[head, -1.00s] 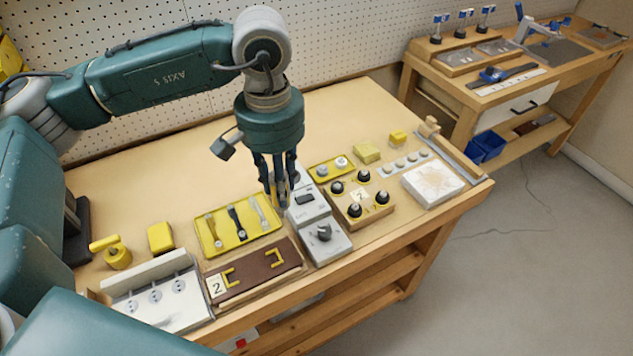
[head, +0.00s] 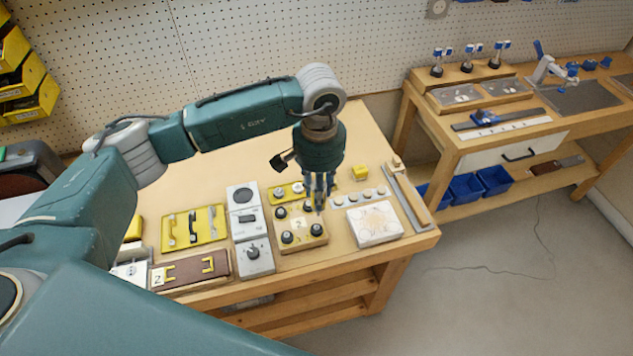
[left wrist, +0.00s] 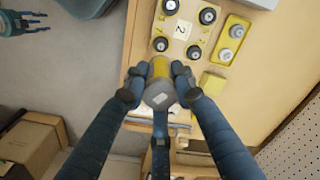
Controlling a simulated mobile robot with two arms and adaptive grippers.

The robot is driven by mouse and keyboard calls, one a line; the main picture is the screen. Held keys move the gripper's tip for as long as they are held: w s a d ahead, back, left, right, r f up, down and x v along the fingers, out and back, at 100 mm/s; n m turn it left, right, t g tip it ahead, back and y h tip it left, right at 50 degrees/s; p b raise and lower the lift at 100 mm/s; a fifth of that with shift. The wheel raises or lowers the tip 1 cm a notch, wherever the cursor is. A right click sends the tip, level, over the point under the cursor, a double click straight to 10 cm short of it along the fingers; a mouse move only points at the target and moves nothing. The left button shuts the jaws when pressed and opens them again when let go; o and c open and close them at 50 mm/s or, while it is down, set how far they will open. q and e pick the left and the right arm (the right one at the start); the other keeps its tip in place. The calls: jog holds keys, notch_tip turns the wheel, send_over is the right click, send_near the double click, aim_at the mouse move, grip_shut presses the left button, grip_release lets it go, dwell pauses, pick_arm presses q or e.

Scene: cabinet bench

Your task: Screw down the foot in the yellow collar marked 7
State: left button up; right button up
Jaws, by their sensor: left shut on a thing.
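My left gripper (head: 319,203) points down above the back right of a wooden block (head: 302,244). The block carries several black round feet in yellow collars and a card that looks like a 2; I cannot read the collar marks. In the left wrist view, the gripper (left wrist: 160,90) is shut on a short cylinder (left wrist: 160,68), yellow with a grey end facing the camera. The block's feet (left wrist: 194,52) lie beyond it, apart from the cylinder in the picture. My right gripper (left wrist: 22,22) has spread fingers at the upper left of the left wrist view, away from the bench.
A yellow tray (head: 287,197) with two pale round parts stands behind the block. A grey device (head: 252,257) is left of it; a pale slab (head: 375,224) is right. A yellow block (head: 360,172) lies behind. Bare bench top lies toward the pegboard.

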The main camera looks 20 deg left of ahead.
pick_arm(q)
jog(key=shift+s+a+f, duration=0.1)
jog(key=shift+a+f, duration=0.25)
jog(key=shift+f, duration=0.6)
notch_tip(320, 180, down, 3)
jog(key=shift+d+b, duration=0.15)
jog(key=shift+b, duration=1.05)
jog(key=shift+f, duration=0.1)
pick_arm(e)
jog(key=shift+s+a+f, duration=0.2)
jog(key=shift+s+f, duration=0.05)
jog(key=shift+f, duration=0.35)
jog(key=shift+s+a+f, duration=0.2)
jog(key=shift+f, duration=0.35)
jog(key=shift+a, duration=0.2)
pick_arm(q)
jog(key=shift+b, duration=0.45)
pick_arm(e)
jog(key=shift+s+a+f, duration=0.15)
jog(key=shift+a+f, duration=0.3)
jog(key=shift+a, duration=0.05)
